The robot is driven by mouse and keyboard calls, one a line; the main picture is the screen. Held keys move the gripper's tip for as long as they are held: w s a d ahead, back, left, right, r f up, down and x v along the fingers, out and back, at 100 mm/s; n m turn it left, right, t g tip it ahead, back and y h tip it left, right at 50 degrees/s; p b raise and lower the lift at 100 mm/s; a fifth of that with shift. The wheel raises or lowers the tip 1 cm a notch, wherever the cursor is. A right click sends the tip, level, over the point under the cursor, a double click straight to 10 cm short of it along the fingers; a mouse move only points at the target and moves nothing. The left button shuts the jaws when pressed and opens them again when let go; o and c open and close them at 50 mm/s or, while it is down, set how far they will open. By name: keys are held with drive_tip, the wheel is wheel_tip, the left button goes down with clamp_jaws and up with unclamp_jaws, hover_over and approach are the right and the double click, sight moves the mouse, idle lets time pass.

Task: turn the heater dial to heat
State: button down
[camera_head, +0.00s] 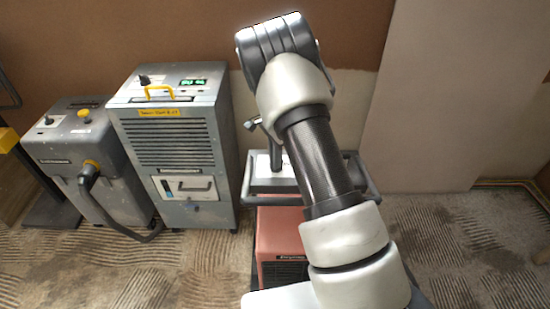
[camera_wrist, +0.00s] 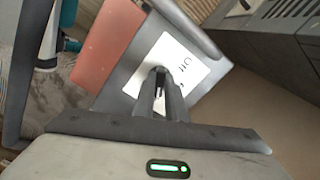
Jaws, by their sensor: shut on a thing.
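The heater (camera_head: 280,232) is a red-orange box in a dark grey tubular frame, low in the middle of the head view, partly behind my arm. Its red side (camera_wrist: 110,45) and a white label (camera_wrist: 192,68) on a grey panel also show in the wrist view. The label's dark lettering appears tilted and is partly covered. My gripper (camera_wrist: 160,76) is over the label, its two dark fingers close together on the dial. The dial is mostly hidden by the fingers, so its pointing direction cannot be told.
A tall grey louvred unit (camera_head: 178,145) with a yellow handle and green display stands left of the heater. A grey machine (camera_head: 75,160) with a hose stands further left. A pale board (camera_head: 460,95) leans on the wall at right. The dirty floor (camera_head: 450,240) at right is clear.

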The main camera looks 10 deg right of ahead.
drive_tip(key=c, duration=1.8)
unclamp_jaws()
wheel_tip(320, 180, up, 18)
drive_tip(key=p, duration=0.2)
drive_tip(key=shift+f, duration=0.25)
